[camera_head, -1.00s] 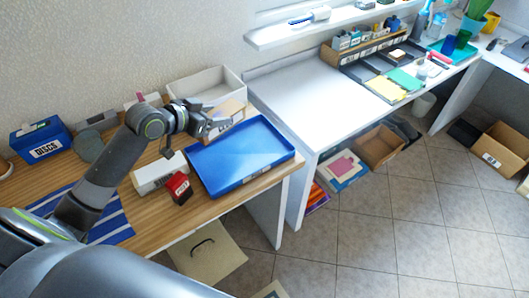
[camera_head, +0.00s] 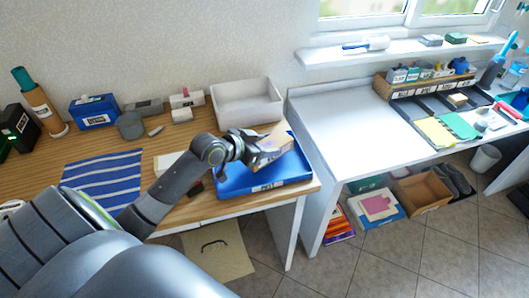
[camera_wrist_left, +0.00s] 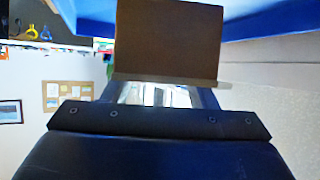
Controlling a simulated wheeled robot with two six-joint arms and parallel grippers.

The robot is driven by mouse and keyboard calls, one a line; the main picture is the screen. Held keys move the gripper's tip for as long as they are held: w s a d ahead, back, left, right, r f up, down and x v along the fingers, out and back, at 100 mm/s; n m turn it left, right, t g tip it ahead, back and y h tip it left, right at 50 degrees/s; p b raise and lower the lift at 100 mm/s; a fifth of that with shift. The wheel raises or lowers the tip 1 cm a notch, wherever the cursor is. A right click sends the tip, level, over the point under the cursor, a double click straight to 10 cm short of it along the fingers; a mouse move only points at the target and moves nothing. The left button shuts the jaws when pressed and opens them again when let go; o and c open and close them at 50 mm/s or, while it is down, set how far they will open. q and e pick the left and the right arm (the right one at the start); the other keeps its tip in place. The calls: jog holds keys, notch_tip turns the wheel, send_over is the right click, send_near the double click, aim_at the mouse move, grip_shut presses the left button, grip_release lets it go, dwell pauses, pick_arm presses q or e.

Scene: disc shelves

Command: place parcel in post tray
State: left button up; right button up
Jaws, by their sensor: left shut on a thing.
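The parcel (camera_head: 276,146) is a tan box with a pale label. My left gripper (camera_head: 254,150) is shut on it and holds it, tilted, over the blue post tray (camera_head: 228,187). The tray lies at the right end of the wooden desk, with a label on its front wall. In the left wrist view the parcel (camera_wrist_left: 168,40) shows as a dark brown face between the fingers, with blue tray (camera_wrist_left: 270,22) at the top edge. I cannot tell whether the parcel touches the tray floor. My right gripper is not in view.
A white open bin (camera_head: 247,102) stands behind the tray. A white box (camera_head: 168,162) is partly hidden by my left arm. A striped blue mat (camera_head: 103,180) and a blue disc box (camera_head: 94,111) are left. A white desk (camera_head: 345,125) stands to the right.

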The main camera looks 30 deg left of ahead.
pick_arm(q)
notch_tip(320, 180, down, 3)
jog(key=shift+r, duration=0.1)
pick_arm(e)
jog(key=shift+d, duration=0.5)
pick_arm(q)
jog(key=shift+f, duration=0.2)
jog(key=o, duration=1)
jog(key=shift+o, duration=0.2)
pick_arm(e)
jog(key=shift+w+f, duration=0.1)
